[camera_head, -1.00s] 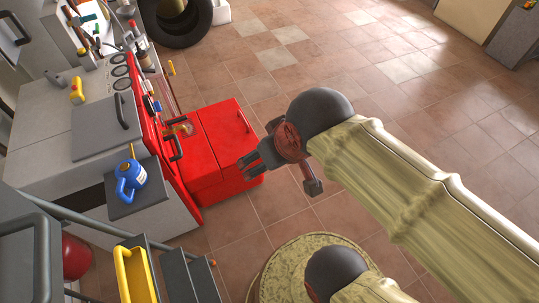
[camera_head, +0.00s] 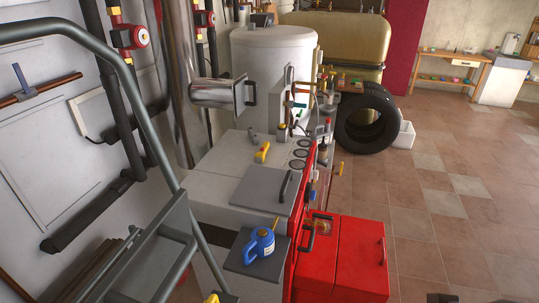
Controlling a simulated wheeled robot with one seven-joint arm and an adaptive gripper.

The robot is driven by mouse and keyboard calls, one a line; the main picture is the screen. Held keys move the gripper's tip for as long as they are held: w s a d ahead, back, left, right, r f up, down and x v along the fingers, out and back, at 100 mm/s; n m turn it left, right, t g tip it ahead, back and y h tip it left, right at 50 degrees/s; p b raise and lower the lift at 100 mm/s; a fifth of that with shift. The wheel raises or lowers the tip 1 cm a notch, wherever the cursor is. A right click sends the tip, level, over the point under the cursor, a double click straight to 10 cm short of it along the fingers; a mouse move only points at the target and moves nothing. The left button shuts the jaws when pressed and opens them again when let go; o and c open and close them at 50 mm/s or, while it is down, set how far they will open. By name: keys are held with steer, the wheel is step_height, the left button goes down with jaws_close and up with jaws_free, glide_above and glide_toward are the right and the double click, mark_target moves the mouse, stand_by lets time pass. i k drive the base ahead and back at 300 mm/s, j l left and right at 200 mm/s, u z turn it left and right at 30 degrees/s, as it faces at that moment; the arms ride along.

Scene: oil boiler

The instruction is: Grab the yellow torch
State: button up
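The yellow torch (camera_head: 262,152) appears to be the small yellow object with a reddish part, lying on the grey top of the boiler (camera_head: 220,168), behind a dark grey panel with a handle. Its fine details are too small to make out. Only dark pieces of my arm's end, apparently my gripper (camera_head: 438,298), show at the bottom edge, right of the red box and well apart from the torch. Its fingers are cut off by the frame, so their opening is hidden.
A blue can (camera_head: 259,246) stands on a small grey shelf in front of the boiler. A grey stair rail (camera_head: 145,110) rises at left. A red box (camera_head: 361,258) stands at the boiler's right. The tiled floor (camera_head: 455,205) at right is clear.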

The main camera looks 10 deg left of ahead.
mark_target(259, 157)
steer(key=i+l, duration=0.1)
steer(key=i, duration=0.7)
steer(key=i+l, duration=0.1)
steer(key=i, duration=0.65)
